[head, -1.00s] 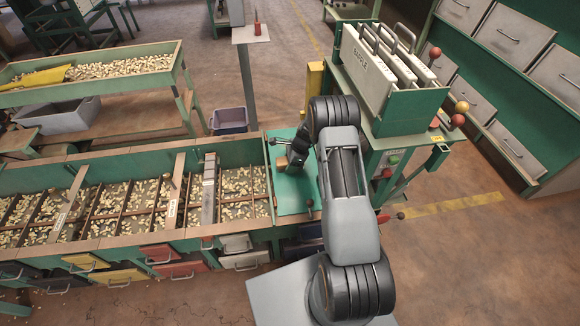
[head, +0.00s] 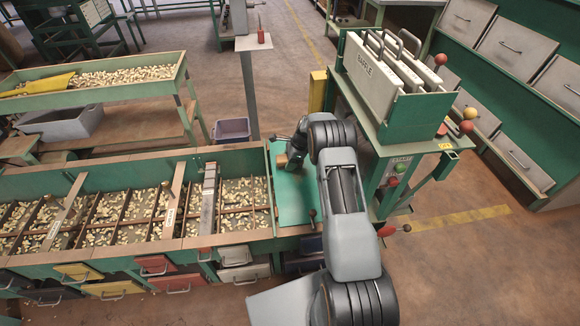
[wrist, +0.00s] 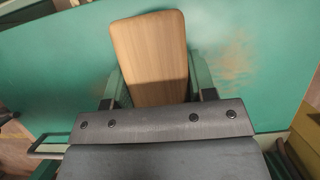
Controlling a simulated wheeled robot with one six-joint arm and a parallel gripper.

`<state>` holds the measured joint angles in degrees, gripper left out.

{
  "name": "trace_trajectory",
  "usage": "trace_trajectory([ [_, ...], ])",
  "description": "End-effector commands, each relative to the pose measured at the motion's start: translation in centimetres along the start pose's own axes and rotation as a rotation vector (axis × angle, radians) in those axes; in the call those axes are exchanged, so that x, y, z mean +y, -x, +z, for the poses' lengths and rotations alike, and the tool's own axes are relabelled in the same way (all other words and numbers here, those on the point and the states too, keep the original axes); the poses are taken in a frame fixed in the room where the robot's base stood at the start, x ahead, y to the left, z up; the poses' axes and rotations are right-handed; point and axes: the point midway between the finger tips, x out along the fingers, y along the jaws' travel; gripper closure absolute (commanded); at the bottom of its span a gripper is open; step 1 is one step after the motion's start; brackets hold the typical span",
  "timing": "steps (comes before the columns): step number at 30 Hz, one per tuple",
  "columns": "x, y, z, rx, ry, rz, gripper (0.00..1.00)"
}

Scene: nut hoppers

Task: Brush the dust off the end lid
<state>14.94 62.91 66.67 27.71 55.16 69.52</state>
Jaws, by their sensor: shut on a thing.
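The end lid (head: 290,207) is a flat green panel at the right end of the long hopper bench. In the wrist view the green lid (wrist: 50,70) bears a tan dust smear (wrist: 235,58) right of the brush, with fainter traces farther along. My gripper (wrist: 154,82) is shut on a brush with a pale wooden back (wrist: 148,45), one finger on each side. In the head view the brush (head: 281,160) is over the lid's far left part. The bristles are hidden beneath the wood, so contact with the lid cannot be told. My arm covers part of the lid's right side.
The nut hopper (head: 240,192), with several divided bays, adjoins the lid on the left. A green machine with baffle plates (head: 365,65) and a control post with ball knobs (head: 466,127) stand close on the right. A red-handled lever (head: 388,230) sticks out near the arm.

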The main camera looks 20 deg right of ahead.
Motion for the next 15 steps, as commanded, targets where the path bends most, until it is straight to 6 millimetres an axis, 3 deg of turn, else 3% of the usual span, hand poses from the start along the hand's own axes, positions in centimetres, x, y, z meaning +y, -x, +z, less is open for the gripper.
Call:
trace_trajectory([
  [15,-3.2,-0.1,-0.1,0.001,0.001,-0.002,0.68],
])
